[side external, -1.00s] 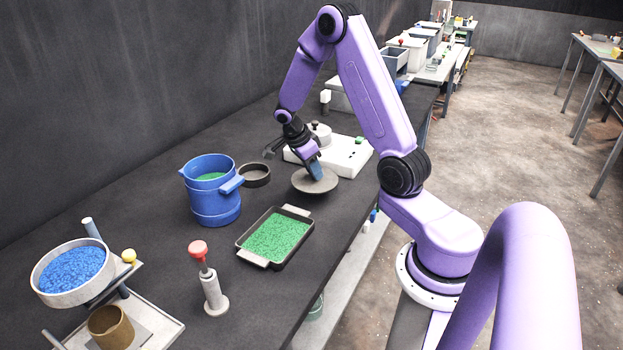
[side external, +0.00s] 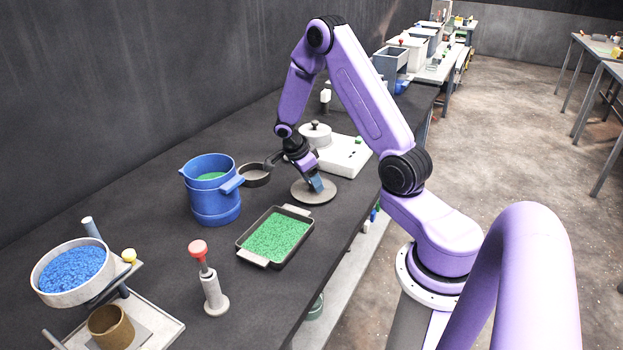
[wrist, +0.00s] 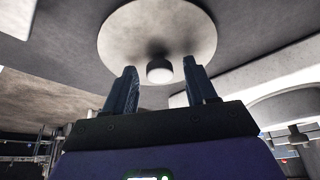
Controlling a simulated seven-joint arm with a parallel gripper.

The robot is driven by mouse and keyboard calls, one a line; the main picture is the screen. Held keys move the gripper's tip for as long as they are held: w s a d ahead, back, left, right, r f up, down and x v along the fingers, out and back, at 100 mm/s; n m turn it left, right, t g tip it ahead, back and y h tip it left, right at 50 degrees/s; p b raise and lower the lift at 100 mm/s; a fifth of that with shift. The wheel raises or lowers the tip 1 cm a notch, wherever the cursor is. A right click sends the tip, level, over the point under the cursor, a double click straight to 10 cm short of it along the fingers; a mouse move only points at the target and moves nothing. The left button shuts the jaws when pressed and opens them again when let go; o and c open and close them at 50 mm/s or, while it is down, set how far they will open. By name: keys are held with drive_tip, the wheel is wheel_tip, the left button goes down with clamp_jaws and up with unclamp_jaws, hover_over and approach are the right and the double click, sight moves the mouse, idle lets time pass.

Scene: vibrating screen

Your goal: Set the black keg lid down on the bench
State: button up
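In the wrist view, my gripper's fingertips (wrist: 159,67) stand apart on either side of the knob, with a visible gap on both sides. It is open and empty.
A blue pitcher (side external: 214,205) and a dark ring (side external: 257,180) stand left of the lid. A black tray of green granules (side external: 247,259) lies in front. A white box (side external: 347,158) stands close behind. A red-topped post (side external: 212,295) and a blue-filled sieve (side external: 42,293) are nearer the camera.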

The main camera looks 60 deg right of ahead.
drive_tip(key=v, duration=1.1)
drive_tip(key=a+r+n+t, duration=0.1)
drive_tip(key=a+r+n, duration=0.2)
drive_tip(key=a+n, duration=0.55)
drive_tip(key=s+a+r+n+t+y, duration=0.2)
drive_tip(key=s+a+n, duration=0.5)
drive_tip(key=a+n, duration=0.3)
drive_tip(key=s+a+n+y, duration=0.1)
drive_tip(key=s+a+n, duration=0.2)
drive_tip(key=s+n, duration=0.6)
drive_tip(key=s+a+n+y, duration=0.1)
drive_tip(key=s+a+n, duration=0.2)
drive_tip(key=s+n, duration=0.6)
drive_tip(key=shift+a+r, duration=0.3)
drive_tip(key=shift+r, duration=0.05)
